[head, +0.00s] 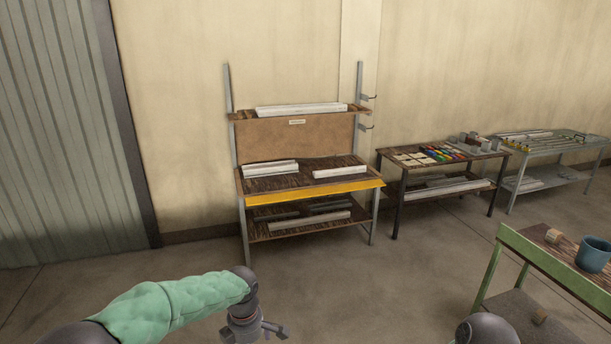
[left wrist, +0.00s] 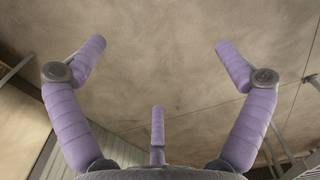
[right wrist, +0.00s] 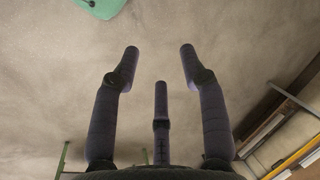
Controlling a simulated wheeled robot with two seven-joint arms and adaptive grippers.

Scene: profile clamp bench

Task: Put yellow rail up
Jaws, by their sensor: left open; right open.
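The yellow rail (head: 315,193) runs along the front edge of the wooden bench (head: 325,165), level with its top, in the head view. A yellow strip (right wrist: 296,160) also shows at the lower right of the right wrist view. My left gripper (head: 262,331) is low at the bottom of the head view, well in front of the bench and apart from the rail. It is open and empty in the left wrist view (left wrist: 160,75). My right gripper (right wrist: 160,65) is open and empty in the right wrist view. Its fingers are outside the head view.
Pale profiles (head: 340,171) lie on the bench, its upper shelf and lower shelf. Two hooks (head: 367,126) stick out from the right post. A dark table (head: 440,152) and a grey table (head: 560,144) stand right. A green table (head: 545,262) is near right. Floor before the bench is clear.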

